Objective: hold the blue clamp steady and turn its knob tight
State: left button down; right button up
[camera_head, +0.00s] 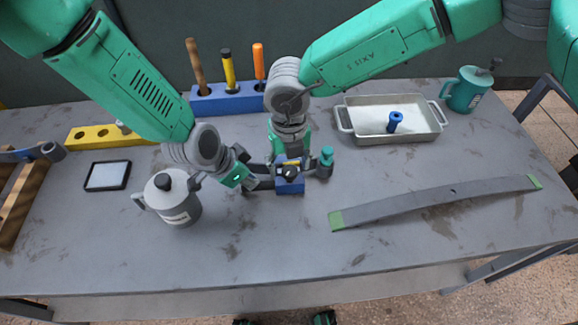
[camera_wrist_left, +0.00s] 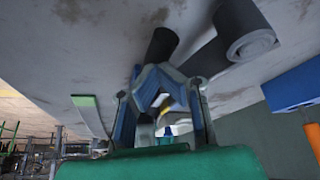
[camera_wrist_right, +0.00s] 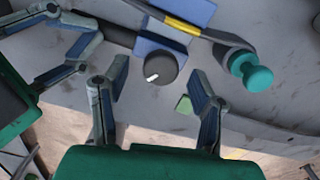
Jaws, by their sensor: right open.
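The blue clamp (camera_head: 290,186) sits around dark spring leaves near the middle of the table. Its dark knob (camera_wrist_right: 161,68) has a white mark and faces my right wrist camera. My left gripper (camera_head: 250,181) comes from the left and appears shut on the clamp's dark handle (camera_wrist_left: 160,46), though the contact is partly hidden. My right gripper (camera_wrist_right: 158,100) is open above the clamp, with the knob beyond the gap between its fingertips and no visible contact. A yellow strip (camera_wrist_right: 184,25) lies across the clamp. A teal bushing (camera_wrist_right: 250,72) stands at the spring's eye.
A grey pot (camera_head: 175,200) stands left of the clamp. A blue tool block (camera_head: 228,98) is behind. A white tray (camera_head: 372,137) with a blue bushing and a teal mug (camera_head: 466,92) are back right. A long leaf (camera_head: 440,203) lies right. The front table is clear.

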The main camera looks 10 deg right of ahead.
notch_tip(320, 180, up, 10)
dwell(0.3)
jog(key=shift+r, duration=0.1)
dwell(0.5)
pick_arm(q)
notch_tip(320, 180, up, 7)
jog(key=p, duration=0.5)
jog(key=shift+p, duration=0.3)
pick_arm(e)
notch_tip(320, 180, up, 5)
send_over(289, 170)
jog(key=shift+r, duration=0.15)
